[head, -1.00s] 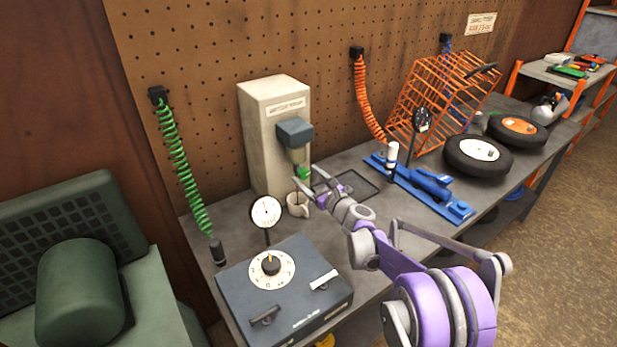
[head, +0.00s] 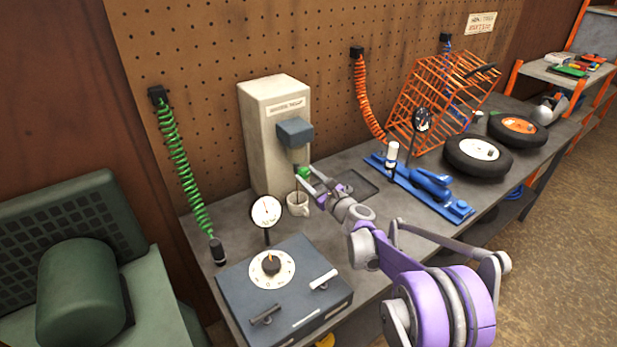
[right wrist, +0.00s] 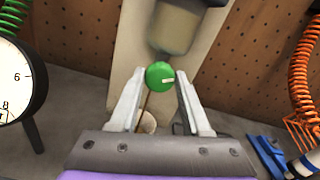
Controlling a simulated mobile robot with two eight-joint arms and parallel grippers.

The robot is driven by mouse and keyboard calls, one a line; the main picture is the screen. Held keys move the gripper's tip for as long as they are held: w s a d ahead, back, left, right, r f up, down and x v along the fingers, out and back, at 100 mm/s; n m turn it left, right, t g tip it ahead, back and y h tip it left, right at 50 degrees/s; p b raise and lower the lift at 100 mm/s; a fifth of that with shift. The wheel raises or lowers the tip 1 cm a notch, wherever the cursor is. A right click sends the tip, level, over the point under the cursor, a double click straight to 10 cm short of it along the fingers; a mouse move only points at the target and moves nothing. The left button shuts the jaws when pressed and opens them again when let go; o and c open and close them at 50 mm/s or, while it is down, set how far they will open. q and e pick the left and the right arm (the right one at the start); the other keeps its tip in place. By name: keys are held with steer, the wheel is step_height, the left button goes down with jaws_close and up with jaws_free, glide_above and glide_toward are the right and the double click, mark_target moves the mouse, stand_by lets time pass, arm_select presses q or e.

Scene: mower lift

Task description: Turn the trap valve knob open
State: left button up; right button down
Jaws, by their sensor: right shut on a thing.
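The green trap valve knob (head: 304,173) is round and sits below the grey-blue head and clear bowl of the tall beige unit (head: 268,140). In the right wrist view the knob (right wrist: 159,75) has a pale mark lying about level on its face. My right gripper (head: 306,177) reaches in from the lower right, with one finger on each side of the knob. It is shut on the knob, which also shows between the fingers (right wrist: 161,78) in the right wrist view. My left gripper is not in view.
A pale mug (head: 298,204) stands just below the gripper. A round gauge (head: 266,212) and a dark box with a dial (head: 282,290) stand to the front left. A shallow dark tray (head: 362,188) lies behind the arm. A blue jack (head: 430,183) lies to the right.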

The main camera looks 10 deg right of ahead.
steer(key=n+p, duration=0.1)
steer(key=n, duration=0.2)
steer(key=shift+a+r+n, duration=0.1)
steer(key=shift+n, duration=0.3)
steer(key=n+p, duration=0.1)
steer(key=n, duration=0.1)
steer(key=shift+n, duration=0.4)
steer(key=n+p, duration=0.1)
steer(key=n, duration=0.3)
steer(key=shift+p, duration=0.35)
arm_select(q)
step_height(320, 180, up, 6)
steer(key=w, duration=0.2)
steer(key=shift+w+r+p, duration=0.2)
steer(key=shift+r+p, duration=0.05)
steer(key=shift+p, duration=0.15)
arm_select(e)
steer(key=shift+n, duration=1.2)
steer(key=shift+f, duration=0.2)
steer(key=shift+c, duration=1.9)
jaws_free()
steer(key=shift+s, duration=0.1)
